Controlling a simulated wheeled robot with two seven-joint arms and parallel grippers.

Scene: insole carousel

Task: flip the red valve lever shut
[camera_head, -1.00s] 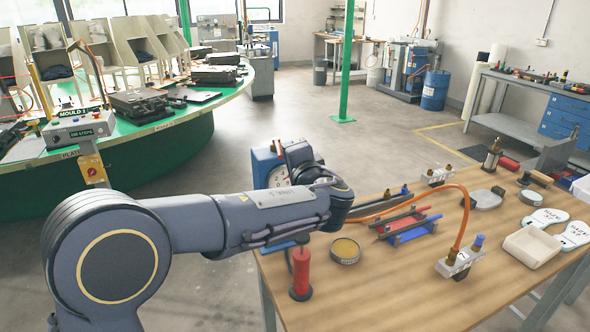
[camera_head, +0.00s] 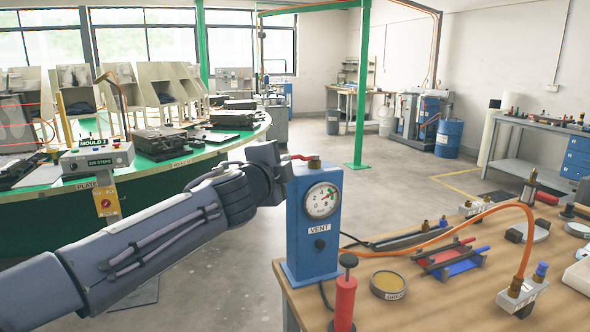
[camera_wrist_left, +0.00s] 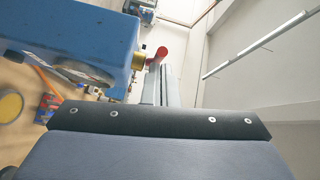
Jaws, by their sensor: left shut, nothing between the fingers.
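The red valve lever (camera_head: 299,157) sits on a brass fitting (camera_head: 314,162) on top of the blue vent box (camera_head: 311,245). It points left from the fitting, roughly level, toward my gripper. The box carries a round gauge (camera_head: 321,200) on its front. My left gripper (camera_head: 284,170) is shut and empty, at the left of the box top, close to the lever. In the left wrist view the lever's red end (camera_wrist_left: 161,54) shows beside the fingers (camera_wrist_left: 160,84). I cannot tell whether they touch. My right gripper is not in view.
Red and blue trays (camera_head: 450,262) and an orange hose (camera_head: 470,226) lie to the right. A green carousel table (camera_head: 110,180) stands behind my arm.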

